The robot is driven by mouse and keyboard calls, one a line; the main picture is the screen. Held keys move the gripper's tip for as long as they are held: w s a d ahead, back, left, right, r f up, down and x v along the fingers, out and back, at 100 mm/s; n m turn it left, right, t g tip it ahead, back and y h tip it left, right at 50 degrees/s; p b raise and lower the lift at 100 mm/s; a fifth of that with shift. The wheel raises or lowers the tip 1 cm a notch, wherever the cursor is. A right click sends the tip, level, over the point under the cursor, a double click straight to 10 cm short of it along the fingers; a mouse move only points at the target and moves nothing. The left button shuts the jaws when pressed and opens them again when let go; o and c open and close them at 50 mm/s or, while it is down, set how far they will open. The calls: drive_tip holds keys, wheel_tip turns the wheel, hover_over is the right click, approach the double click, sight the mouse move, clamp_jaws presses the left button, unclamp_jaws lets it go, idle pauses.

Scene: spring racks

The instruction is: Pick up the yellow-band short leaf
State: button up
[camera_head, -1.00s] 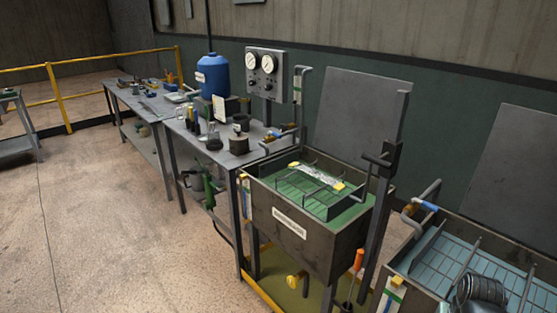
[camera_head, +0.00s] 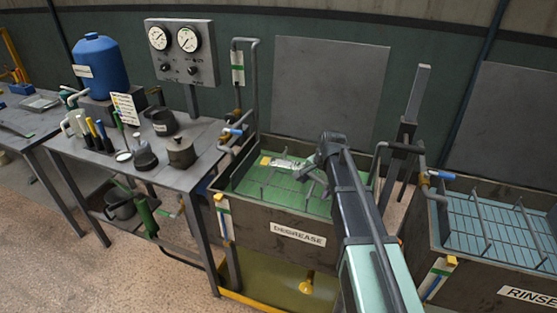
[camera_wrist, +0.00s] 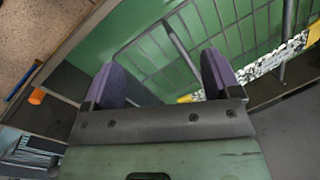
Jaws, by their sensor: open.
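The yellow-band short leaf (camera_head: 286,164) is a speckled silver strip with a yellow end, lying in the rack in the green DEGREASE tank (camera_head: 240,205). In the head view my arm hides its right end. In the wrist view the leaf (camera_wrist: 272,62) runs across the upper right, with yellow bands at both ends; my right finger partly covers the lower band. My gripper (camera_wrist: 160,75) is open and empty, with purple-grey finger pads apart. It hangs over the tank rack, and the leaf lies to the right of the space between the fingers.
Thin upright rods of the wire rack (camera_wrist: 180,45) stand near my fingers. The blue RINSE tank (camera_head: 490,225) is at the right. A bench (camera_head: 190,180) with pots and tools is at the left. A grey post (camera_head: 410,120) stands behind the tank.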

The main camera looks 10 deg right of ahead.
drive_tip(key=w+d+r+m+t+y+p, duration=0.1)
drive_tip(key=w+r+m, duration=0.1)
drive_tip(key=w+m, duration=0.55)
drive_tip(key=w+d+r+m+y, duration=0.1)
drive_tip(key=w+m, duration=0.4)
drive_tip(key=w, duration=0.6)
drive_tip(key=b, duration=0.5)
hover_over(299, 165)
drive_tip(key=s+d, duration=0.1)
drive_tip(key=d, duration=0.1)
drive_tip(key=shift+m, duration=0.25)
drive_tip(key=f, duration=0.5)
drive_tip(key=shift+s+f, duration=0.15)
drive_tip(key=shift+s, duration=0.05)
drive_tip(key=shift+a+f, duration=0.2)
drive_tip(key=shift+r, duration=0.15)
drive_tip(key=b+x, duration=0.5)
drive_tip(key=shift+w+d+f, duration=0.1)
drive_tip(key=shift+w+f, duration=0.05)
drive_tip(key=shift+f, duration=0.1)
drive_tip(key=shift+r, duration=0.25)
drive_tip(key=shift+c, duration=0.3)
drive_tip(key=c, duration=1.2)
